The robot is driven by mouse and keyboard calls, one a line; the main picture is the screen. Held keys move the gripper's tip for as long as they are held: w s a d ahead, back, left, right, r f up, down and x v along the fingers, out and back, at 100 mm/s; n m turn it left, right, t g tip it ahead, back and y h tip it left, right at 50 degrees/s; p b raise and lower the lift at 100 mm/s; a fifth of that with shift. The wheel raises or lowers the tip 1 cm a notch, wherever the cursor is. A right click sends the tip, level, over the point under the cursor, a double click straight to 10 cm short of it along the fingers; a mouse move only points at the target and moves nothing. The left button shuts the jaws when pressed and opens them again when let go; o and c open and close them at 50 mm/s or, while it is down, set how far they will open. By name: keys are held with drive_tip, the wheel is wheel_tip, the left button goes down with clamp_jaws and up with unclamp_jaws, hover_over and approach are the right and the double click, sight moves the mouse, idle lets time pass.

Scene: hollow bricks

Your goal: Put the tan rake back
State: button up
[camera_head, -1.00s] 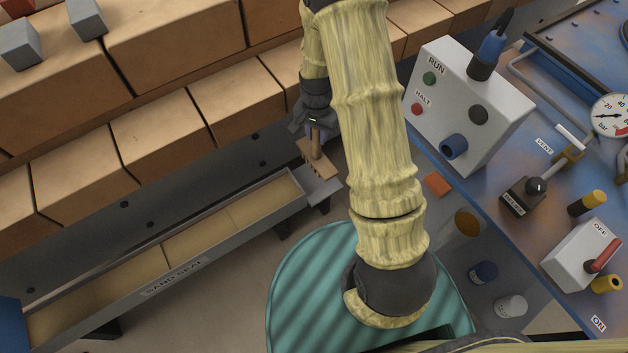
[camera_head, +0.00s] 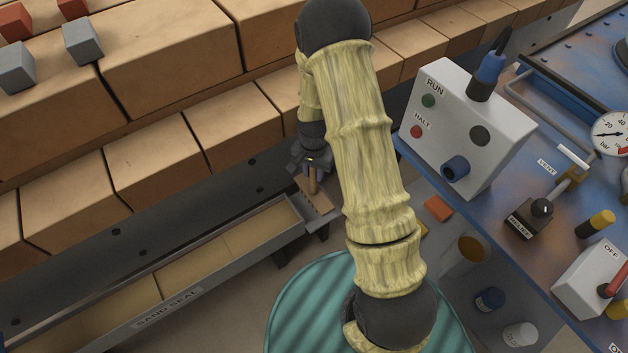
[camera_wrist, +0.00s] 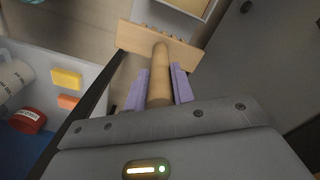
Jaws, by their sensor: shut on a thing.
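The tan rake (camera_head: 313,190) is in my gripper (camera_head: 315,168), at the right end of the sand seal trough (camera_head: 165,318). In the wrist view my gripper (camera_wrist: 158,88) is shut with its purple fingers on both sides of the handle of the rake (camera_wrist: 158,48). The toothed head points away from the gripper. In the head view the head lies over or on the small grey ledge (camera_head: 318,212) at the trough's end; I cannot tell whether it touches. Part of my arm hides the area just right of it.
Large tan bricks (camera_head: 160,165) line the back left. A RUN/HALT control box (camera_head: 465,125) stands right of my arm on a blue bench with a gauge and levers. An orange block (camera_head: 437,209) and small jars (camera_head: 489,299) sit below the bench edge.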

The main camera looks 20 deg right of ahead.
sight(314, 180)
drive_tip(key=shift+s+a, duration=0.15)
drive_tip(key=f, duration=0.1)
drive_tip(key=f+b, duration=0.1)
drive_tip(key=f, duration=0.1)
drive_tip(key=shift+d+f, duration=0.25)
drive_tip(key=shift+f, duration=0.15)
drive_tip(key=shift+a+r, duration=0.1)
drive_tip(key=o, duration=0.9)
wheel_tip(314, 180, up, 12)
drive_tip(key=p, duration=0.4)
